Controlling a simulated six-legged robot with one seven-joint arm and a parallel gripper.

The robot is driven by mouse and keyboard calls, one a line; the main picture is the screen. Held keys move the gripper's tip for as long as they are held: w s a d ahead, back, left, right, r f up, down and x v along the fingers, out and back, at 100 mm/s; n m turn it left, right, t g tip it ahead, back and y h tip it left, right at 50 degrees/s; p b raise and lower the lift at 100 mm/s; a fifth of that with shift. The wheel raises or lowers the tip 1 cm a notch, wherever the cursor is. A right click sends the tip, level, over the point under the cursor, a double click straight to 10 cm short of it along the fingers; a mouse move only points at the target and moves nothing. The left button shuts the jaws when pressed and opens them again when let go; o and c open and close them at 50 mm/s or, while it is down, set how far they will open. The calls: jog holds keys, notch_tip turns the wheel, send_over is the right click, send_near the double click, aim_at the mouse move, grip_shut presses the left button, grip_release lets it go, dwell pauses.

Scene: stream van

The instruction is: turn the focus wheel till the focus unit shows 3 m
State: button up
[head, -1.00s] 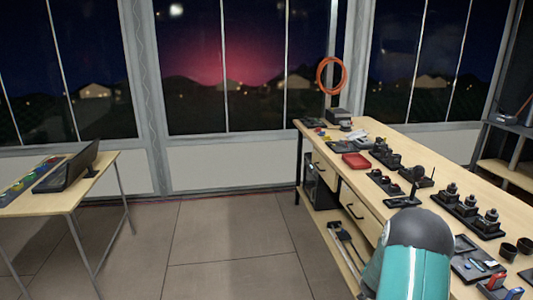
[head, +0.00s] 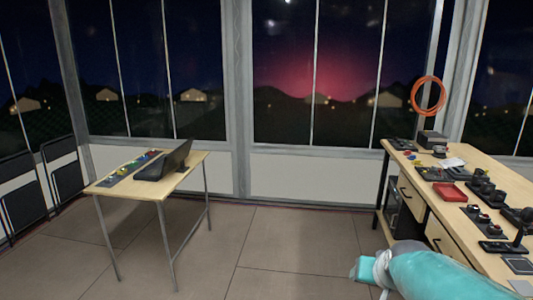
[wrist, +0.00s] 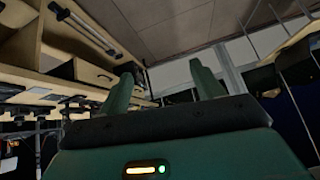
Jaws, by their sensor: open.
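My gripper (wrist: 165,78) shows in the wrist view with its two green fingers apart and nothing between them. In the head view my teal arm fills the lower right, in front of the long wooden bench (head: 408,158). Several small black devices (head: 483,186) stand along that bench. I cannot tell which of them, if any, is the focus unit or carries the focus wheel. No distance reading can be made out. The wrist view looks tilted, with the bench at its left, well apart from the fingers.
A table (head: 188,178) with a dark screen (head: 163,162) and a coloured panel stands left of centre. Folded chairs (head: 62,175) lean at the far left. A red tray (head: 449,192) lies on the bench and an orange coil (head: 428,96) hangs behind. The floor between table and bench is clear.

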jog(key=s+a+r+n+g, duration=0.1)
jog(key=s+a, duration=0.3)
jog(key=s, duration=0.4)
jog(key=s+a+r+n+g+y, duration=0.1)
jog(key=s+a, duration=0.3)
jog(key=s, duration=0.4)
jog(key=shift+s+a+r+n, duration=0.15)
jog(key=shift+s+n, duration=0.2)
jog(key=shift+n, duration=0.35)
